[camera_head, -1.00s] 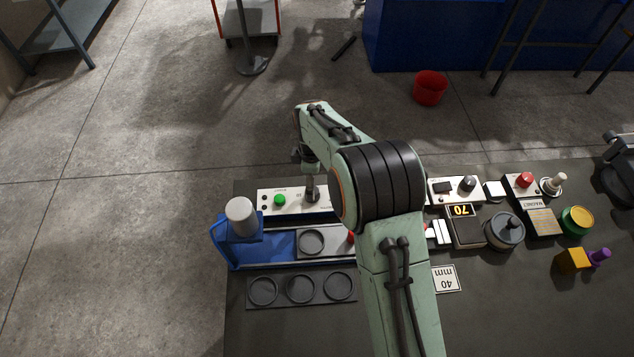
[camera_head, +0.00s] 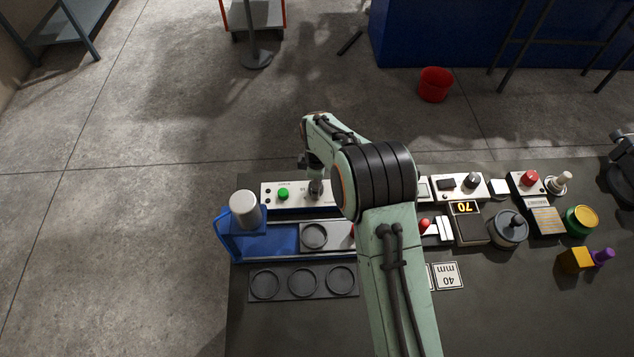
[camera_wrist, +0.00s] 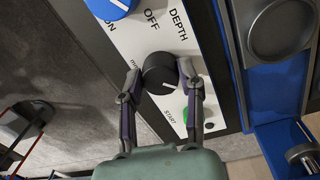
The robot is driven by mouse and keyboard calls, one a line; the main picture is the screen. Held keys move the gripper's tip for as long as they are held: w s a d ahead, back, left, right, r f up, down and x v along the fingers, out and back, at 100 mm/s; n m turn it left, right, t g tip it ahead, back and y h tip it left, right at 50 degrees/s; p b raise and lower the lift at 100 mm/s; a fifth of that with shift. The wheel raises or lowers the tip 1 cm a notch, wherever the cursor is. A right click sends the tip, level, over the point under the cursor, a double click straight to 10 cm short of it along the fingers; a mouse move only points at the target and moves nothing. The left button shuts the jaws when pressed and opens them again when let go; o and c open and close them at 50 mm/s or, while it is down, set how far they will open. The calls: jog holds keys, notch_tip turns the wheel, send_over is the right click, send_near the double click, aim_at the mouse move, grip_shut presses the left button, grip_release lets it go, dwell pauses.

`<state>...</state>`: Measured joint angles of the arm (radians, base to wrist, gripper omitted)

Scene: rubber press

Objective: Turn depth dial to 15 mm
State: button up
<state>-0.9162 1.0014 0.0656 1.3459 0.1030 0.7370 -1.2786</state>
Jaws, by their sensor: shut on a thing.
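The depth dial (camera_wrist: 160,72) is a round black knob with a white pointer line, on a white panel (camera_wrist: 137,37) lettered DEPTH, with ON and OFF nearby. My gripper (camera_wrist: 161,82) is shut on the dial in the wrist view, one finger on each side. The pointer line slants across the knob's face. The millimetre marks are mostly hidden by a finger, so I cannot read the setting. In the head view my gripper (camera_head: 314,188) is over the white panel (camera_head: 271,197), and the arm hides part of that panel.
A green START button (camera_head: 284,194) sits beside the dial. A blue press (camera_head: 225,238) with a grey cylinder stands at the left. A dark tray (camera_head: 283,295) with round recesses lies in front. Other controls and a grey pot (camera_head: 508,232) stand at the right.

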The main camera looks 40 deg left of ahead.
jog(key=m, duration=0.5)
jog(key=shift+s+m, duration=0.1)
jog(key=shift+m, duration=0.2)
jog(key=m, duration=0.6)
jog(key=shift+s+f+h, duration=0.1)
jog(key=shift+h, duration=0.2)
jog(key=m, duration=0.5)
jog(key=shift+a+m, duration=0.15)
jog(key=shift+m, duration=0.15)
jog(key=m, duration=0.5)
jog(key=shift+m+g, duration=0.3)
jog(key=shift+m, duration=0.1)
